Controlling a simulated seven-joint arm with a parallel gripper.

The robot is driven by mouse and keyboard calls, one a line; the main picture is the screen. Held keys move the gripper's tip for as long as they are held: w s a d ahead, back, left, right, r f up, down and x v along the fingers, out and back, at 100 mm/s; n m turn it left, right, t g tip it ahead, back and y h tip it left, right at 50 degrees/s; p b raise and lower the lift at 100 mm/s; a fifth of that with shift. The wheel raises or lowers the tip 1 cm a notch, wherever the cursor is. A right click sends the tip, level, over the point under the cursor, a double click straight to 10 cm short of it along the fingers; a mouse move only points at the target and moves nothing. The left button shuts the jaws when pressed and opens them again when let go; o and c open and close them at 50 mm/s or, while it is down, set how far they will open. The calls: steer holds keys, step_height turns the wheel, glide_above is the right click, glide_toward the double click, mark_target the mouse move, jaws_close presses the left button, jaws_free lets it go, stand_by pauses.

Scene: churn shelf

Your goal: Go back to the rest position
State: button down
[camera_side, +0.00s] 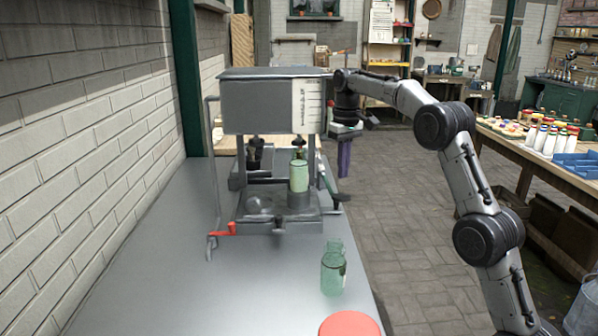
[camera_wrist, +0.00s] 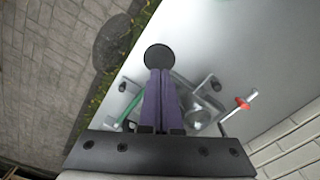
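My gripper (camera_side: 345,158) hangs fingers down at the right side of the grey filling machine (camera_side: 262,105), just beyond the bench's right edge. Its two purple fingers (camera_wrist: 160,100) lie together in the wrist view and look shut, with nothing clearly held between them. A dark round disc (camera_wrist: 159,57) shows by the fingertips; I cannot tell what it is or whether they touch it. A pale green bottle (camera_side: 299,176) stands upright under the machine's front nozzle. A clear green bottle (camera_side: 333,268) stands upright on the bench in front.
A green-handled lever (camera_side: 328,182) juts from the machine's right side, near my gripper. A red-handled crank (camera_side: 222,230) is at its front left. A red disc (camera_side: 350,325) is at the near edge.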

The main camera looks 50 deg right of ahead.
steer(key=shift+r, duration=0.2)
stand_by(0.3)
steer(key=s+a+r+n+t, duration=0.2)
steer(key=s+a+r, duration=0.7)
steer(key=a+r, duration=0.25)
steer(key=s+a+t, duration=0.2)
steer(key=s+a, duration=0.4)
steer(key=s, duration=0.5)
steer(key=s+a+f+n+t, duration=0.1)
steer(key=s+a+f, duration=0.1)
steer(key=s+f, duration=1)
step_height(320, 180, down, 3)
steer(key=shift+a+r+t, duration=0.1)
steer(key=shift+a+t, duration=0.2)
steer(key=shift+a, duration=0.1)
steer(key=shift+s, duration=0.1)
